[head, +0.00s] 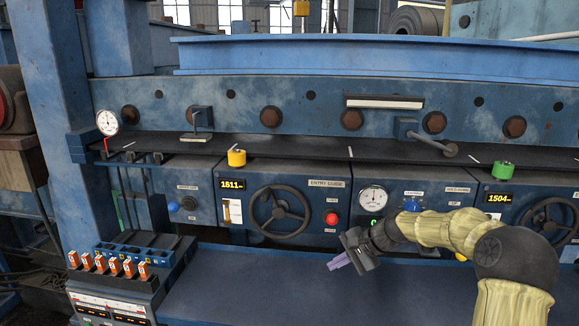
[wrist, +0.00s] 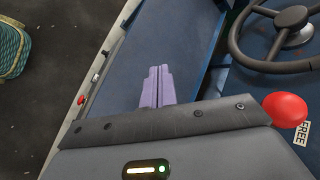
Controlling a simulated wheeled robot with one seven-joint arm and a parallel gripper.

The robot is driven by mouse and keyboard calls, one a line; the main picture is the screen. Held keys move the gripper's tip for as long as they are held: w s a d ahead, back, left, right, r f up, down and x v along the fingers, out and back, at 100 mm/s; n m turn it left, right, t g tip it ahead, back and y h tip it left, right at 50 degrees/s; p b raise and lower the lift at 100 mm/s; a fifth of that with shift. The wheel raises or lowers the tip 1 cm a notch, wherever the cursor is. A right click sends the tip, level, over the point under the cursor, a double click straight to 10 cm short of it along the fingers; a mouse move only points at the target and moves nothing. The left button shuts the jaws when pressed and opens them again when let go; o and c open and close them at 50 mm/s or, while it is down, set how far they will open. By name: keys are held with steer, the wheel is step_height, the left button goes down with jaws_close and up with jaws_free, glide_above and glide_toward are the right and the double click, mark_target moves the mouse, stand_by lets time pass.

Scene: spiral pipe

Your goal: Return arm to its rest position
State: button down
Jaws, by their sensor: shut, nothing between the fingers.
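My gripper (head: 338,262) has purple fingers and is shut, with nothing between them. In the head view it hangs in front of the control panel, above the blue shelf (head: 250,290), pointing left and slightly down. The wrist view shows the two fingers (wrist: 158,86) side by side and touching, over the blue shelf. My arm reaches in from the lower right, bent at the elbow. No held object shows in either view.
A red button (head: 331,218) and a black handwheel (head: 279,211) are close to my gripper's left. The red button (wrist: 285,109) is large in the wrist view. A gauge (head: 373,198) is just above. A rack of orange-tagged pieces (head: 128,267) stands lower left. The shelf's middle is clear.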

steer(key=s+f+n+h, duration=0.1)
steer(key=s+n+h, duration=0.1)
steer(key=s, duration=0.8)
steer(key=s+d+f+n+h, duration=0.1)
steer(key=s+f+n+h, duration=0.1)
steer(key=s, duration=0.7)
steer(key=s+f+n+h, duration=0.1)
steer(key=s+n+h, duration=0.3)
steer(key=s, duration=0.6)
steer(key=shift+s+d+f+n+g, duration=0.3)
steer(key=shift+s+f+n, duration=0.1)
steer(key=shift+n, duration=0.4)
